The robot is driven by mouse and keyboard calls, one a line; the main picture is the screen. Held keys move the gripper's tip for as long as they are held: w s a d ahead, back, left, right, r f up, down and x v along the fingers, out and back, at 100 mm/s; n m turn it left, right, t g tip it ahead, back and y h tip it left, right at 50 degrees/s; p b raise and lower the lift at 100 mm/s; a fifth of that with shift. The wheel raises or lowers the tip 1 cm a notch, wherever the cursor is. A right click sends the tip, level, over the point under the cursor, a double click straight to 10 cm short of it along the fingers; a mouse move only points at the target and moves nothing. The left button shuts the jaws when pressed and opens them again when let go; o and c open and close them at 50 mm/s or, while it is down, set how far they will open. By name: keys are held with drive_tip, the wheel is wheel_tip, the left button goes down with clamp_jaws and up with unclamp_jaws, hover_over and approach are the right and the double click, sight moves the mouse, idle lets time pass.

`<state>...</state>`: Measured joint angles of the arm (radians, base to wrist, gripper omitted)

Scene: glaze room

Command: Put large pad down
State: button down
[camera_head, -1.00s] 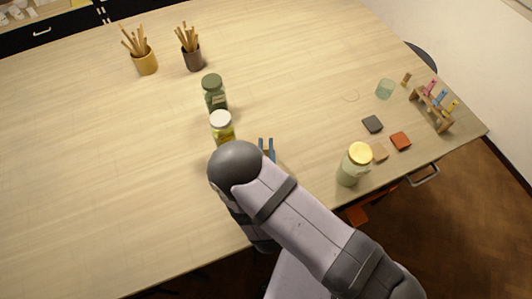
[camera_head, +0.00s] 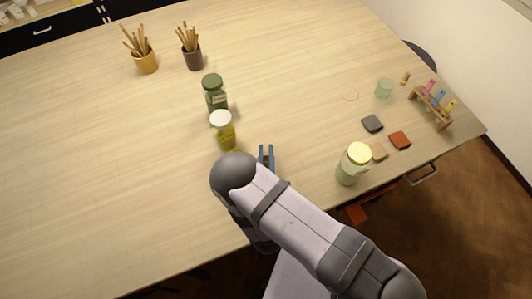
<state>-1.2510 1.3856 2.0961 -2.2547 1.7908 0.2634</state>
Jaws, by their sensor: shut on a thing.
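My gripper (camera_head: 266,152) shows as two blue fingers just past my arm, over the near part of the table. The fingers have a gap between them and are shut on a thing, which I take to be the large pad. My arm hides it, so its shape and its height above the table cannot be told. Three small flat squares lie apart on the table at the right: a dark grey one (camera_head: 372,124), a red-orange one (camera_head: 400,141) and a tan one (camera_head: 380,151), partly behind a jar.
A yellow-lidded jar (camera_head: 348,172) stands right of my gripper. A white-lidded jar (camera_head: 225,137) and a green jar (camera_head: 215,98) stand to its left. A small green glass (camera_head: 384,89) and a wooden rack (camera_head: 432,108) are at right. The middle of the table (camera_head: 290,80) is clear.

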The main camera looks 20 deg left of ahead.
drive_tip(key=shift+f, duration=0.2)
drive_tip(key=c, duration=1.7)
unclamp_jaws()
drive_tip(key=shift+r, duration=0.1)
drive_tip(key=shift+c, duration=0.2)
drive_tip(key=shift+r, duration=0.15)
drive_tip(key=shift+v, duration=6.05)
drive_tip(key=shift+w, duration=0.1)
